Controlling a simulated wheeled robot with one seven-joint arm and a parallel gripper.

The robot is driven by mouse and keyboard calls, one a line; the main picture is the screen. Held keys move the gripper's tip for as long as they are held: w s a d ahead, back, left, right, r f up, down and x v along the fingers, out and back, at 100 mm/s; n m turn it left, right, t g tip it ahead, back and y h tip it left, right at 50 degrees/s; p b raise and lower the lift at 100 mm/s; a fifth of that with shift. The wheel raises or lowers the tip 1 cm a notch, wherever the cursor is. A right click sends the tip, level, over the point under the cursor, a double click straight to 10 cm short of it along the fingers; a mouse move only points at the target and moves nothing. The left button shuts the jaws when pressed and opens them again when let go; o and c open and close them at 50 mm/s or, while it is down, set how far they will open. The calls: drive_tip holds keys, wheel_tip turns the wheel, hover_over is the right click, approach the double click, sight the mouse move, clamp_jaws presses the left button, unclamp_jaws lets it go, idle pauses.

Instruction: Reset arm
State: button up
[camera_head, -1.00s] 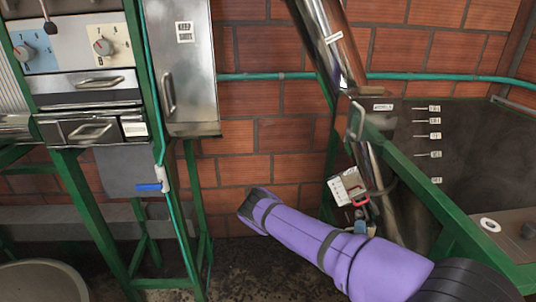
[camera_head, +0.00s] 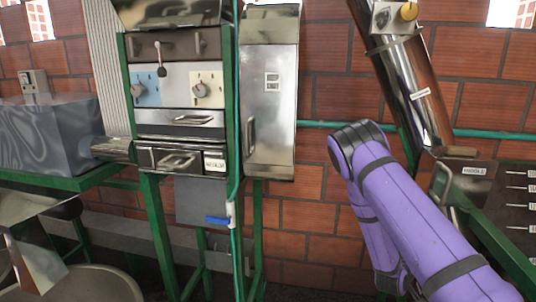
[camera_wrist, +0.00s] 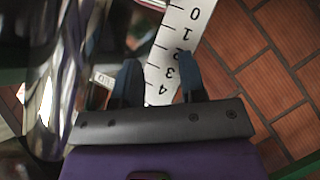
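My purple arm (camera_head: 415,225) is at the right in the head view. Its dark elbow joint (camera_head: 355,140) is raised in front of the brick wall, and another purple link hangs down behind the upper one. My gripper is not clearly visible in the head view. In the wrist view my gripper (camera_wrist: 158,78) has two blue fingertips standing apart with a gap between them. A white strip with black numbers (camera_wrist: 182,32) shows beyond and between the fingers. I see nothing clearly held, and cannot tell whether the strip touches a finger.
A metal control panel with dials (camera_head: 180,88) on a green frame stands left of centre, beside a tall metal box (camera_head: 270,105). A slanted shiny pipe (camera_head: 412,85) and a dark labelled tank (camera_head: 515,205) are near my arm at the right. A grey basin (camera_head: 75,285) is lower left.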

drive_tip(key=w+a+r+m+y, duration=0.25)
drive_tip(key=a+r+y, duration=0.6)
drive_tip(key=r, duration=0.65)
drive_tip(key=s+a+r+y, duration=0.1)
drive_tip(key=s+a+r, duration=0.25)
drive_tip(key=r, duration=0.35)
drive_tip(key=s+a+r+y, duration=0.2)
drive_tip(key=s+a+r, duration=0.1)
drive_tip(key=a+r, duration=0.3)
drive_tip(key=s+a+r+g+y, duration=0.2)
drive_tip(key=s+r, duration=0.9)
drive_tip(key=s, duration=0.2)
drive_tip(key=s+r+g+h, duration=0.1)
drive_tip(key=s+r, duration=0.3)
drive_tip(key=s, duration=1.1)
drive_tip(key=shift+s+a+r+n+h, duration=0.25)
drive_tip(key=shift+a+n+h, duration=0.1)
drive_tip(key=shift+n, duration=0.1)
drive_tip(key=shift+d, duration=0.1)
